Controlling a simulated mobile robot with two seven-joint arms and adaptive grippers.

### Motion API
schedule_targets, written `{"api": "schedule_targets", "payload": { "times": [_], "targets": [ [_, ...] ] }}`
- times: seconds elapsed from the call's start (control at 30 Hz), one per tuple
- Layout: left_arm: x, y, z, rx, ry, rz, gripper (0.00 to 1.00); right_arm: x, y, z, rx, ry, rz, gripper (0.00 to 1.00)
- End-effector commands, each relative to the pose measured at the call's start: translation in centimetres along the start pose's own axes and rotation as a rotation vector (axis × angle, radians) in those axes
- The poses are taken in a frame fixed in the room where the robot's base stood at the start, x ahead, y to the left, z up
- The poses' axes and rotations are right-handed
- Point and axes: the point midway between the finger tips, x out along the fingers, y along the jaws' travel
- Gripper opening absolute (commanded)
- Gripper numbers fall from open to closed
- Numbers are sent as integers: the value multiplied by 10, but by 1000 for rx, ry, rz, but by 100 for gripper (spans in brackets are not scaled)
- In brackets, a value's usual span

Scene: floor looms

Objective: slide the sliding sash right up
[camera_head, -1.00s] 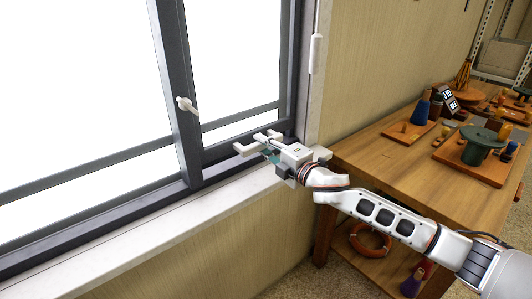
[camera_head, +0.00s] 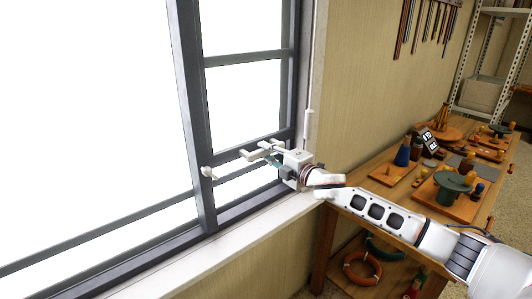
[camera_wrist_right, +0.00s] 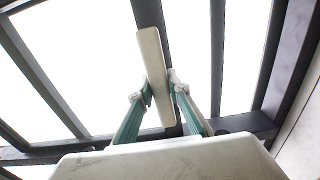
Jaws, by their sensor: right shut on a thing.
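The right sash is a dark grey frame with bright panes. Its bottom rail (camera_head: 236,158) stands above the window's dark bottom frame (camera_head: 245,208), with a bright gap between them. My right gripper (camera_head: 268,153) is at this rail, near the right jamb. It is shut on a pale bar-shaped handle (camera_head: 251,156) on the sash. In the right wrist view, the pale handle (camera_wrist_right: 150,65) stands between the two green-linked fingers (camera_wrist_right: 160,88). My fingers partly hide where the handle meets the rail. My left gripper is not in view.
The pale sill (camera_head: 175,258) runs below. A wooden workbench (camera_head: 400,205) with several tools and parts stands at right, under my forearm. A metal shelf (camera_head: 482,70) is behind.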

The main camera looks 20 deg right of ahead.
Motion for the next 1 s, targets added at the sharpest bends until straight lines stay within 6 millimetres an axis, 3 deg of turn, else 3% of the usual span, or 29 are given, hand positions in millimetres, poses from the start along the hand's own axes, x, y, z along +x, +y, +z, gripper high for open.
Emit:
{"api": "schedule_targets", "payload": {
  "times": [0.03,0.47,0.5,0.57,1.0],
  "targets": [
    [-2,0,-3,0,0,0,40,1,10,1,1,0,9,0],
    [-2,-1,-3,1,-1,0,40,1,11,1,1,-1,9,0],
    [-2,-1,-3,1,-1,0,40,1,11,1,1,-1,9,19],
    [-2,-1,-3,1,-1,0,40,1,11,1,1,-1,9,35],
    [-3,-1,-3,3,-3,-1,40,-5,6,1,0,0,2,35]
  ]
}}
